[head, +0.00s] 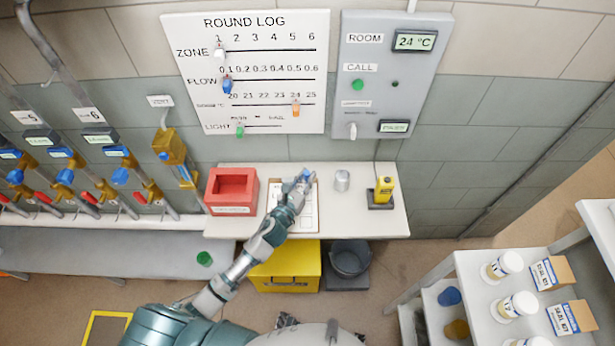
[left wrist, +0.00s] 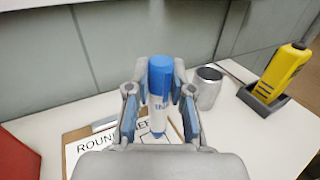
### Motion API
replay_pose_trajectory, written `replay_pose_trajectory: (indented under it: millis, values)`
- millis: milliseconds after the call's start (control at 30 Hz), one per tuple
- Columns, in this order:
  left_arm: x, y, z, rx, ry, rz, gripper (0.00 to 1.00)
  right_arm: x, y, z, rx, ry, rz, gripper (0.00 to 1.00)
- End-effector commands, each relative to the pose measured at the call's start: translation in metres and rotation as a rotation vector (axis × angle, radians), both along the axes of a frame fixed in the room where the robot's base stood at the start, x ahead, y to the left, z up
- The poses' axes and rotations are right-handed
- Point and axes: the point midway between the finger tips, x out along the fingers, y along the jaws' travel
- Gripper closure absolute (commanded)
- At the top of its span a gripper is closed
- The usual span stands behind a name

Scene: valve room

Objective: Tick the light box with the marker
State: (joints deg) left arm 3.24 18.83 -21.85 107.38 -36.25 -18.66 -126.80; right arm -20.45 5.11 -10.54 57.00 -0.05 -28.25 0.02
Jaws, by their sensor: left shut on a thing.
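My left gripper (head: 301,183) reaches over the white table and is shut on a marker (left wrist: 158,95). The marker is upright in the left wrist view, with a blue top and a white lower body between the fingers. The sheet's heading (left wrist: 97,146) shows partly in the left wrist view. The light box cannot be made out. My right gripper is not in view.
A red tray (head: 208,190) stands left of the clipboard. A metal cup (head: 342,180) and a yellow device in a dark holder (head: 383,190) stand right of it. The round log board (head: 262,110) hangs on the wall behind. The front right of the table is clear.

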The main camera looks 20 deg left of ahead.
Motion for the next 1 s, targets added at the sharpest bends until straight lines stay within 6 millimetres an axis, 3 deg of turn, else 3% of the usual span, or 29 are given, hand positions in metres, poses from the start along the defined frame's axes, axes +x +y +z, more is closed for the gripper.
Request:
replay_pose_trajectory:
  millis: [1000]
  values:
    - [0.0,-0.001,-0.01,0.001,0.001,0.0,0.97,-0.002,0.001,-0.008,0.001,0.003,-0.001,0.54]
